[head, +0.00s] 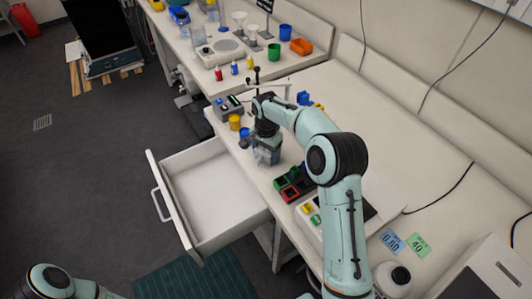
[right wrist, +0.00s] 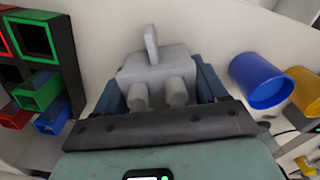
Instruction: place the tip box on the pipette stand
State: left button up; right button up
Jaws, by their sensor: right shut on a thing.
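My right gripper (head: 266,140) is low over the bench near its front edge, with a grey-blue box below it that I take for the tip box (head: 268,157). In the right wrist view, a grey block-like piece with a raised tab, seemingly the tip box (right wrist: 157,72), sits between the blue fingers of my right gripper (right wrist: 160,88). The fingers are shut on it. Whether its underside touches the bench is hidden. I cannot surely tell which item is the pipette stand. My left gripper is out of view.
A dark rack with red and green compartments (head: 293,184) stands to the right of the box. A yellow cup (head: 234,122) and a blue cup (right wrist: 258,80) stand close by. An open white drawer (head: 208,190) juts out below. The bench's back is mostly clear.

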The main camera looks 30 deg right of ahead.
jog(key=shift+f, duration=0.2)
jog(key=shift+f, duration=0.15)
jog(key=o, duration=1.1)
jog(key=shift+c, duration=0.2)
notch_tip(320, 180, up, 12)
jog(key=shift+w+p, duration=0.1)
jog(key=shift+p, duration=0.7)
jog(key=shift+r, duration=0.2)
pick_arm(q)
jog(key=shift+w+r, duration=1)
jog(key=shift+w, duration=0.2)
pick_arm(e)
jog(key=shift+f, duration=0.1)
